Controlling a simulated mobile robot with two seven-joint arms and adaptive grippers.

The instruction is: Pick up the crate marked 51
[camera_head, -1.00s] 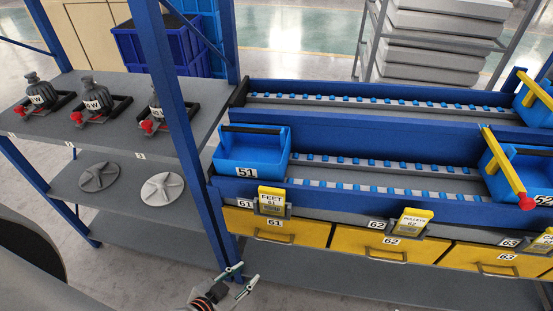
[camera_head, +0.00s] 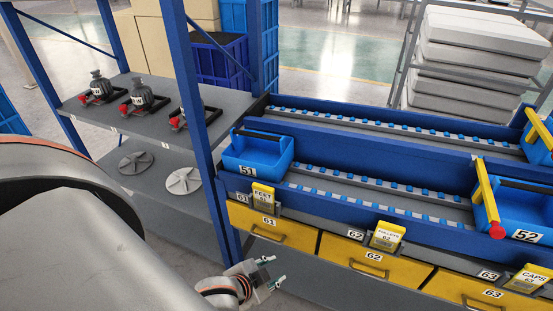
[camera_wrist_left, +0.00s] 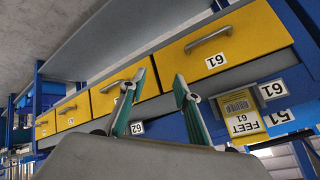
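The crate marked 51 (camera_head: 262,155) is a blue bin with a dark bar across its top and a white 51 label on its front. It sits at the left end of the lower roller lane in the head view. My left gripper (camera_head: 272,276) is open and empty, below and in front of the crate, near the drawer fronts. In the left wrist view the open fingers (camera_wrist_left: 160,85) have nothing between them. My right gripper is not in view.
Yellow drawers (camera_head: 271,231) run below the lanes, with tags sticking up, such as the FEET tag (camera_head: 263,195). A blue post (camera_head: 200,120) stands left of the crate. Crate 52 (camera_head: 525,212) is at the right. The lane (camera_head: 370,189) between the crates is clear.

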